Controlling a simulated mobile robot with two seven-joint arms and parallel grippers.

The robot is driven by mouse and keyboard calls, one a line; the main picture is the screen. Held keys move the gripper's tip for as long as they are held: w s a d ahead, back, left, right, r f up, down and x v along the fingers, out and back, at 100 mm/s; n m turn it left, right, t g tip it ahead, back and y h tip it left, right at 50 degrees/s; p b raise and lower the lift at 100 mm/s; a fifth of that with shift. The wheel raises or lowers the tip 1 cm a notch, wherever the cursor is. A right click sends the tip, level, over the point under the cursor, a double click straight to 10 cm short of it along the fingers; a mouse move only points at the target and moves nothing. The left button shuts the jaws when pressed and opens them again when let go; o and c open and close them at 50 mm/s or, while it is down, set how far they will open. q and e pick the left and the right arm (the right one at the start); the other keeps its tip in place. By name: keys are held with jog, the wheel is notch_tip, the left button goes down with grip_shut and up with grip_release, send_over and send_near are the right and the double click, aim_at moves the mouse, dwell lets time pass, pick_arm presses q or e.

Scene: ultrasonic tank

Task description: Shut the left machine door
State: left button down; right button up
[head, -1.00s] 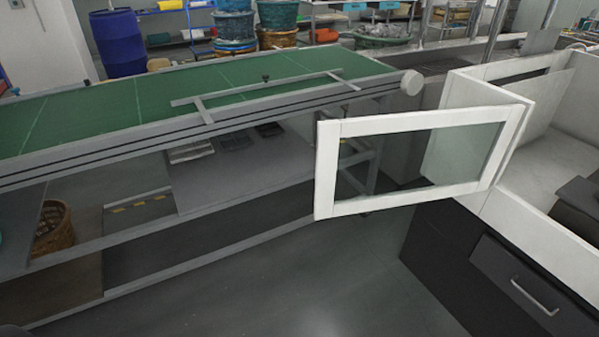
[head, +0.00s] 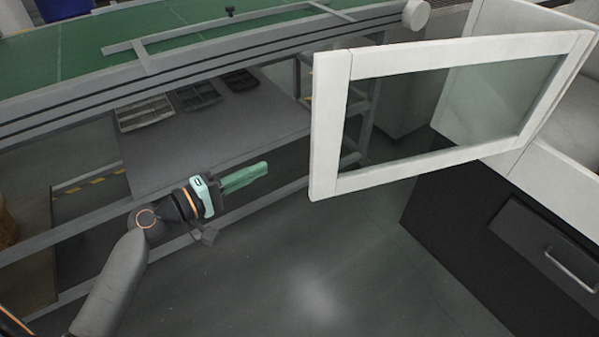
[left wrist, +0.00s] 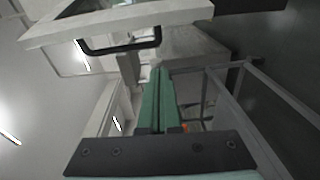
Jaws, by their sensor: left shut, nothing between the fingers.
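The left machine door (head: 331,128) is a white frame with a glass pane. It stands swung open from the white machine (head: 556,165) on the right in the head view. My left gripper (head: 266,166) is left of the door's free edge and a little apart from it, its green fingers shut and empty, pointing right. In the left wrist view the shut green fingers (left wrist: 159,72) show in the middle, with a white framed part that looks like the door (left wrist: 150,14) across the top. My right gripper is not in view.
A conveyor table with a green top (head: 200,35) runs along the back, with a grey shelf (head: 215,125) below it holding dark trays. A black cabinet with a drawer (head: 535,240) stands under the machine. The floor (head: 300,260) between is clear.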

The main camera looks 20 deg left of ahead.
pick_arm(q)
jog(key=w+d+r+p, duration=0.1)
jog(key=w+d+p, duration=0.1)
jog(key=w+d, duration=0.3)
jog(key=d, duration=0.3)
jog(key=shift+r+h+p, duration=0.15)
jog(key=shift+h+p, duration=0.15)
jog(key=shift+p, duration=0.05)
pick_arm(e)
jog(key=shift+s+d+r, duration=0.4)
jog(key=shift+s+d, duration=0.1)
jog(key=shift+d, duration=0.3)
pick_arm(q)
jog(key=shift+s, duration=0.1)
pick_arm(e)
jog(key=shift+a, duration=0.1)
